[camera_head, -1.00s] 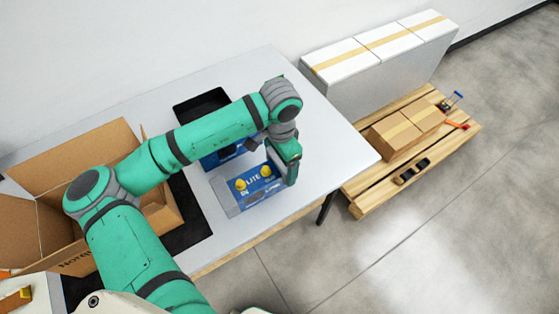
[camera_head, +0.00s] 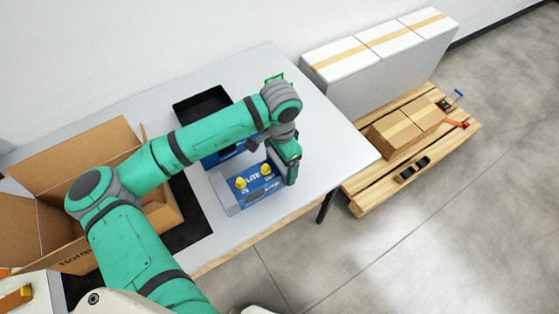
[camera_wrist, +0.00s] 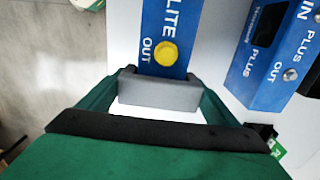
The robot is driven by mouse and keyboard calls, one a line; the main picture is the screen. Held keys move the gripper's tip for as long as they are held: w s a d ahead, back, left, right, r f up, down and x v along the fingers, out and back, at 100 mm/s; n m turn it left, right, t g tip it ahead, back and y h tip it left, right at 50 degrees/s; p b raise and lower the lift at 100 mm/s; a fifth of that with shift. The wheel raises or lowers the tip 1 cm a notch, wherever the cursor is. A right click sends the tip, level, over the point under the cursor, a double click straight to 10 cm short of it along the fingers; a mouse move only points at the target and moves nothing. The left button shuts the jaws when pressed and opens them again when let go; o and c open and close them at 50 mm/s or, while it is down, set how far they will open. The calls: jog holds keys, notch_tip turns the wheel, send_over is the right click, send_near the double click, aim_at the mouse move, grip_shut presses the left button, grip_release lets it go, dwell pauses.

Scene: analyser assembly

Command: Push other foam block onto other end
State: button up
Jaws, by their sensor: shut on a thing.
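The blue analyser (camera_head: 262,187), with yellow knobs and "LITE" lettering, lies on the table. One grey foam block (camera_head: 226,194) caps its left end in the head view. My gripper (camera_wrist: 155,90) is shut on the other grey foam block (camera_wrist: 158,95), at the analyser's "OUT" end (camera_wrist: 165,35). In the wrist view this block meets that end, and its raised sides lie either side of the blue body. How deep it sits cannot be told. In the head view my gripper (camera_head: 289,172) is at the analyser's right end and hides this block.
A second blue unit (camera_wrist: 272,62) stands beside the analyser, partly behind my arm in the head view. A black tray (camera_head: 203,103) lies behind it on the grey table (camera_head: 325,150). An open cardboard box (camera_head: 75,160) stands left. A pallet (camera_head: 360,200) with boxes is right.

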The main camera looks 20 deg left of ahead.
jog(key=shift+f, duration=0.35)
dwell(0.4)
jog(key=o, duration=0.9)
jog(key=shift+o, duration=0.2)
jog(key=shift+r, duration=0.1)
jog(key=shift+r, duration=2.7)
jog(key=shift+a+r, duration=0.1)
jog(key=shift+r, duration=0.65)
jog(key=shift+s, duration=0.15)
